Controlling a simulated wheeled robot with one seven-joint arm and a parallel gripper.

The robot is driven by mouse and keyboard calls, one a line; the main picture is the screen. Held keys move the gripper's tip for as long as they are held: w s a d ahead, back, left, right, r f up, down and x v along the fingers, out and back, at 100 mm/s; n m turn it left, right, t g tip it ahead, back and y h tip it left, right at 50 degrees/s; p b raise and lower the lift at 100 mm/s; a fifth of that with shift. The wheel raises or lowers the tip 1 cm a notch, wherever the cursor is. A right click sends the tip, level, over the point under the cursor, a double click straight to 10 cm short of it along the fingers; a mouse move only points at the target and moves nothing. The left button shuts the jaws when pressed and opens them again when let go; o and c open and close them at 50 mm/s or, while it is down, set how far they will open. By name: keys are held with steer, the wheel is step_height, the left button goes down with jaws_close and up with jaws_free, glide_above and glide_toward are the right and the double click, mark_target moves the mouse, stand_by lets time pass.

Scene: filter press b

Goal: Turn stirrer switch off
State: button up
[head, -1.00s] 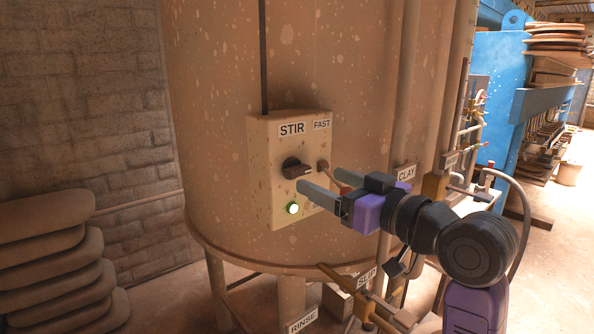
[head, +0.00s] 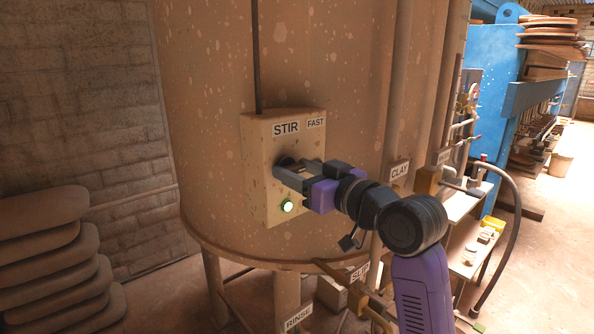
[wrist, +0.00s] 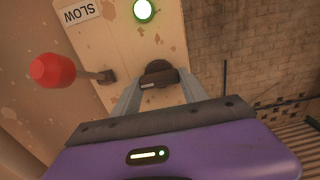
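The stirrer switch is a dark rotary knob (wrist: 158,74) with a bar handle and a pale mark on one end. It sits on the beige STIR box (head: 259,195). In the head view the knob (head: 286,161) is mostly hidden by my gripper (head: 281,172). In the wrist view my gripper (wrist: 159,82) has its fingers apart, one on each side of the knob. I cannot tell whether they touch it. The green lamp (head: 287,207) below the knob is lit; it also shows in the wrist view (wrist: 144,10).
A lever with a red ball (wrist: 52,70) sticks out beside the knob, near a SLOW label (wrist: 77,13). The box is fixed to a large tank (head: 225,90). Stacked sacks (head: 50,260) stand at left. Pipework with a CLAY label (head: 399,170) is at right.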

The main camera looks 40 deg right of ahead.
steer(key=c, duration=0.7)
steer(key=shift+n+b, duration=0.3)
steer(key=shift+b, duration=0.05)
steer(key=shift+a+f+n+b, duration=0.15)
steer(key=shift+n+b, duration=3.1)
steer(key=shift+n, duration=1.05)
steer(key=shift+a+f+n+b, duration=0.1)
steer(key=shift+n+b, duration=3.15)
steer(key=shift+n, duration=1.05)
